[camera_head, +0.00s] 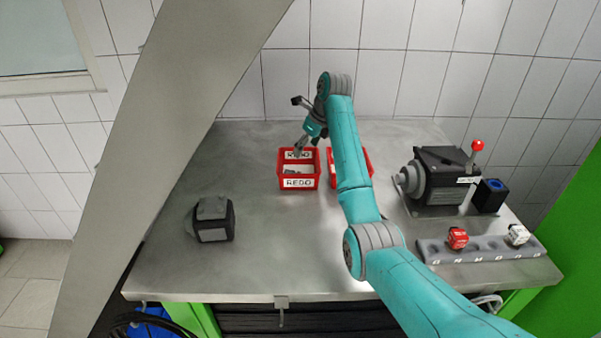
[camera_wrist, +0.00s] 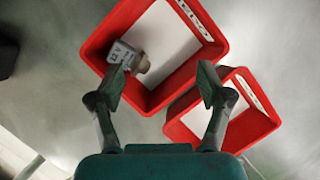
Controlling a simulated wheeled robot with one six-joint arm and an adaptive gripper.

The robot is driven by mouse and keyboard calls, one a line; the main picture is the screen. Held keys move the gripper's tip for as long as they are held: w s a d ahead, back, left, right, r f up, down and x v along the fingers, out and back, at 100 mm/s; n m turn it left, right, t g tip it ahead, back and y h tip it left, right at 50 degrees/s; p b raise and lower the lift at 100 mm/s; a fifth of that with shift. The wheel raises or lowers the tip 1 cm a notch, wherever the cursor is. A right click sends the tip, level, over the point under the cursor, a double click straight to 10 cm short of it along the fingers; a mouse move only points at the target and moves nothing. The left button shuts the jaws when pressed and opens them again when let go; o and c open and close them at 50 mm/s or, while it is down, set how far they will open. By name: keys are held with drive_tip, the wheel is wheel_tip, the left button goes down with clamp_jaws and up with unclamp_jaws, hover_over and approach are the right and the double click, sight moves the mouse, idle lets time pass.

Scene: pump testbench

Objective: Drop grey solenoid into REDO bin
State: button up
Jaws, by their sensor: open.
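The grey solenoid (camera_wrist: 128,57) lies inside the red REDO bin (camera_wrist: 222,46) in the wrist view, by the bin's wall. In the head view the REDO bin (camera_head: 299,183) stands at the back middle of the bench, and a small grey shape shows inside it. My gripper (camera_wrist: 165,85) is open and empty above the REDO bin, its fingers spread apart. In the head view my gripper (camera_head: 299,150) points down over the same bin. One fingertip overlaps the solenoid in the wrist view; I cannot tell whether they touch.
A second red bin (camera_head: 365,160) stands right beside it, partly behind my arm. A dark pump (camera_head: 440,178) with a red-knobbed lever and a grey rack (camera_head: 480,249) with red and white parts stand at the right. A dark motor-like block (camera_head: 213,219) sits at the left. The front middle is clear.

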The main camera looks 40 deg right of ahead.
drive_tip(key=shift+v, duration=2.5)
